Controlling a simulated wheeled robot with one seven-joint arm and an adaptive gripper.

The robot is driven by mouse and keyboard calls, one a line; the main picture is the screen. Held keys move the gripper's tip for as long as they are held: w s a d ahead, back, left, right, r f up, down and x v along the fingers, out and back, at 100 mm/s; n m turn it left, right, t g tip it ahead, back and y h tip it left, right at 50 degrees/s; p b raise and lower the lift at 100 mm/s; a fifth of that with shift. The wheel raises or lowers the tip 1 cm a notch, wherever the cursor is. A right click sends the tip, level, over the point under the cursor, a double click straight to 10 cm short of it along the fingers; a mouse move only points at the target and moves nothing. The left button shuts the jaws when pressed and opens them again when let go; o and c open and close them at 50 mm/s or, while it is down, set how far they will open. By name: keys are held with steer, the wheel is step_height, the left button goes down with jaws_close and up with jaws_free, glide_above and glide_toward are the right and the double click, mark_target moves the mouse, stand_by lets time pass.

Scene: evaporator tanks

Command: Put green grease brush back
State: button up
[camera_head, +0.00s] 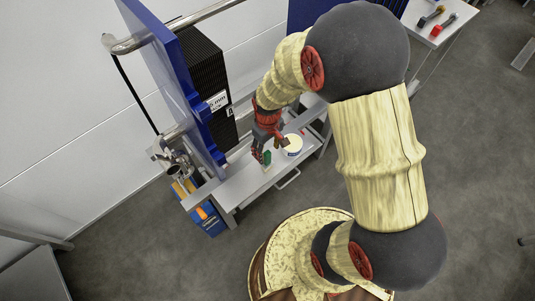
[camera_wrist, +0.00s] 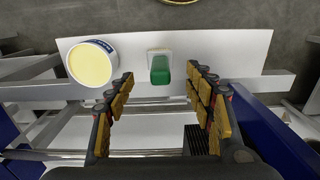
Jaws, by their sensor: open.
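The green grease brush (camera_wrist: 160,70) stands on the light shelf (camera_wrist: 235,48), with a pale square part at its far end in the wrist view. It also shows as a small green shape in the head view (camera_head: 267,158). My gripper (camera_head: 271,148) is open and points down at the shelf, close to the brush. In the wrist view the green part lies in line with the gap between my fingertips (camera_wrist: 159,80). The fingers do not visibly grip it, and I cannot tell whether they touch it.
A round tub (camera_head: 292,145) of cream-coloured grease stands beside the brush, near one finger. A tall blue panel (camera_head: 190,90) and a black ribbed block (camera_head: 205,65) rise behind the shelf. A blue bin (camera_head: 212,225) stands below. A side table (camera_head: 455,15) holds tools.

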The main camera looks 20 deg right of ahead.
step_height(320, 180, up, 20)
steer(key=s+m+t, duration=0.1)
steer(key=s+t, duration=0.1)
steer(key=t, duration=0.1)
steer(key=s+r+m+t, duration=0.2)
steer(key=s+r, duration=1)
steer(key=r, duration=0.1)
steer(key=shift+r+m+t, duration=0.3)
